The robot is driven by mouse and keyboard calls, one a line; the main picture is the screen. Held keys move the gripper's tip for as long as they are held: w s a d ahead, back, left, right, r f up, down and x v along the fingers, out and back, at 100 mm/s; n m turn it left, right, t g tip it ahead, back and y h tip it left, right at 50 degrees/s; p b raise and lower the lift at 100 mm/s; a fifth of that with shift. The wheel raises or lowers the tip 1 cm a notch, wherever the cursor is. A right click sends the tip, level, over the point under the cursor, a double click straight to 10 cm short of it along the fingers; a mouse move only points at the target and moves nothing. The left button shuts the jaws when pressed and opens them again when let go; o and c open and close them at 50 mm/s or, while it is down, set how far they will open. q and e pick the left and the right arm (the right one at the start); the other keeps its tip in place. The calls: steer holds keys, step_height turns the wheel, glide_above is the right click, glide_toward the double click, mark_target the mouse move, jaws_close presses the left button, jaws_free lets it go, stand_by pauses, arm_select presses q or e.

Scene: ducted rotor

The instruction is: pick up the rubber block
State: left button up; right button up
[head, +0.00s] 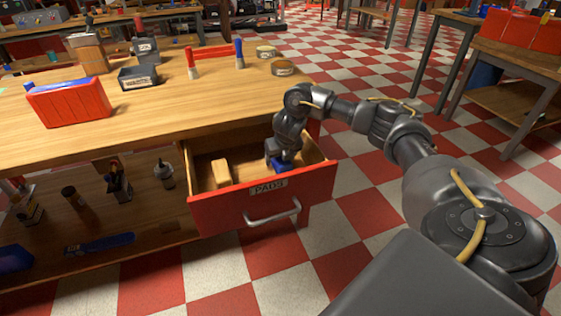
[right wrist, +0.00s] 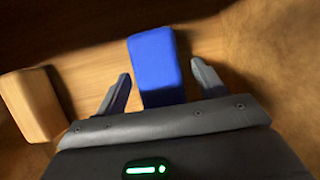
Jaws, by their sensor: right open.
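A blue block (head: 284,167), the likely rubber block, lies in the open drawer, mostly hidden under my right gripper (head: 281,160) in the head view. In the right wrist view the blue block (right wrist: 153,58) lies between the two spread fingers of my right gripper (right wrist: 161,72). Gaps show on both sides of it, so the fingers are apart from it. A tan block (head: 221,172) lies to its left in the drawer, and it also shows at the left of the right wrist view (right wrist: 32,104). My left gripper is not in view.
The drawer (head: 264,205) has a red front labelled PADS and a grey handle; its walls surround the gripper. The wooden workbench (head: 160,108) above holds a red bin (head: 68,102), a dark tray (head: 138,78) and tins. A lower shelf with tools is at left.

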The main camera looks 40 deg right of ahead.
steer(key=shift+f, duration=0.2)
steer(key=shift+c, duration=0.3)
steer(key=c, duration=1.1)
steer(key=shift+o, duration=0.2)
steer(key=shift+r, duration=0.1)
